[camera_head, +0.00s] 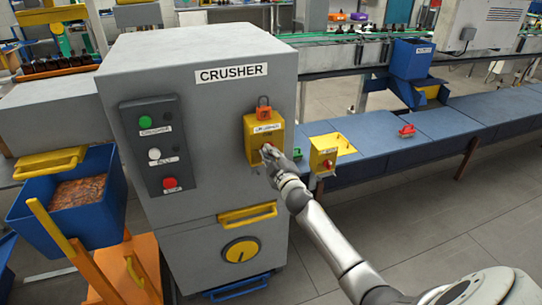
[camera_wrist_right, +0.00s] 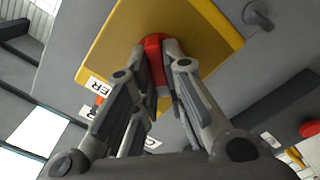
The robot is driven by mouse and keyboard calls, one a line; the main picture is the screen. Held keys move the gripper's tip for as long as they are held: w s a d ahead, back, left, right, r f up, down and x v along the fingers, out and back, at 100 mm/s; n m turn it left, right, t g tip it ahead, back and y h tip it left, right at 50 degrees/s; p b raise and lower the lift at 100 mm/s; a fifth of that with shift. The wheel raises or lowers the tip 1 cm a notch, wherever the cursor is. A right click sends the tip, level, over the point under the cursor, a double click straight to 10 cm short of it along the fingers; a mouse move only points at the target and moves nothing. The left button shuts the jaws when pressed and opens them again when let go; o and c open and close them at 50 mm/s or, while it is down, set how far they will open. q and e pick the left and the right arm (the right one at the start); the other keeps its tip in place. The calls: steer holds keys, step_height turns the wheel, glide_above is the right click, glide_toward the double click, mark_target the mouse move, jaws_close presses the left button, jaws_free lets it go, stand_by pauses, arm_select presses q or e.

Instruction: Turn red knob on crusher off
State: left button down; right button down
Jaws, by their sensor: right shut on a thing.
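The crusher (camera_head: 205,55) is a large grey cabinet with a label on its front. A yellow switch box (camera_head: 256,127) is mounted on that front, with an orange-red piece on its top. The red knob (camera_wrist_right: 154,48) sits on the yellow plate (camera_wrist_right: 205,30) in the right wrist view. My right gripper (camera_wrist_right: 160,55) is shut on the knob, with one finger on each side of it. In the head view my right gripper (camera_head: 268,153) reaches the lower part of the yellow box and mostly hides the knob. My left gripper is not in view.
A dark control panel (camera_head: 157,150) with green, white and red buttons is left of the yellow box. A yellow handle (camera_head: 247,215) and a yellow dial (camera_head: 241,250) are below. A second yellow box (camera_head: 323,153) stands on the blue bench (camera_head: 450,118) at right.

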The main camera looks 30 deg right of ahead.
steer(key=shift+a+f+n+b, duration=0.1)
steer(key=shift+f+n+b, duration=0.1)
steer(key=shift+n, duration=1.7)
steer(key=shift+f+n+b, duration=0.1)
steer(key=shift+n+b, duration=0.05)
steer(key=shift+n, duration=1.75)
steer(key=c, duration=1.5)
jaws_free()
steer(key=shift+r, duration=0.1)
steer(key=v, duration=1.2)
